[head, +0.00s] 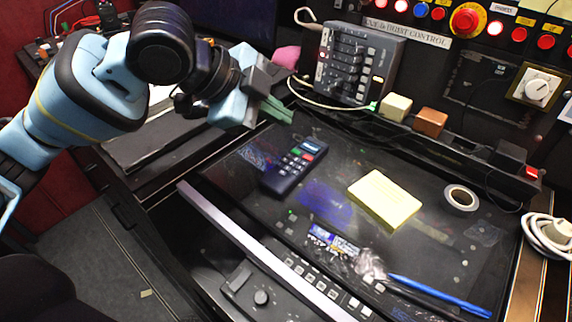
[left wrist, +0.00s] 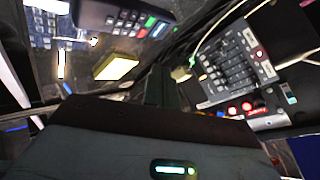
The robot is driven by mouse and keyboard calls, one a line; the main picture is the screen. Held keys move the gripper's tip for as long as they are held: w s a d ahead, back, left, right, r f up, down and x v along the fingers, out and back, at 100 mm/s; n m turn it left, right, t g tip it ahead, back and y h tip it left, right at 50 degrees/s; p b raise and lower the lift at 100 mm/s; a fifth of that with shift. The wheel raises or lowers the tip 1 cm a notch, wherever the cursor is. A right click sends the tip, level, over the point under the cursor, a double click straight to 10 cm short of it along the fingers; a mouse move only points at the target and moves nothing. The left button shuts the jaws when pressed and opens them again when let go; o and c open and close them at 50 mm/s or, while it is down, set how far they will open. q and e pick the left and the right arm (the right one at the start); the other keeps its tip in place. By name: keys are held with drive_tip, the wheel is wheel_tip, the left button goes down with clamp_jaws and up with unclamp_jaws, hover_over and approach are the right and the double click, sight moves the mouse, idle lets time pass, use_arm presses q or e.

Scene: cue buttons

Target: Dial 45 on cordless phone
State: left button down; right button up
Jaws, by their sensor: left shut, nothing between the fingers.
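The cordless phone (head: 294,168) is a dark handset with a small keypad. It lies on the black desk surface left of the yellow note pad, with coloured keys near its upper end. In the left wrist view the phone (left wrist: 122,18) shows at the top, partly cut off by the frame edge; its digits are too small to read. My left gripper (head: 280,110) is shut and empty, up and to the left of the phone and apart from it. In the left wrist view its fingers (left wrist: 161,88) point away from the phone's keypad. My right gripper is not in view.
A grey control box (head: 358,62) with a pale cable stands behind the phone. A yellow note pad (head: 384,199), a tape roll (head: 461,197) and a blue pen (head: 438,296) lie to the right. Orange (head: 430,121) and cream (head: 396,106) blocks sit on the back ledge.

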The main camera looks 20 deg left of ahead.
sight(278, 162)
use_arm(q)
drive_tip(key=shift+f+b, duration=2)
drive_tip(key=shift+b, duration=0.35)
drive_tip(key=shift+f, duration=1.05)
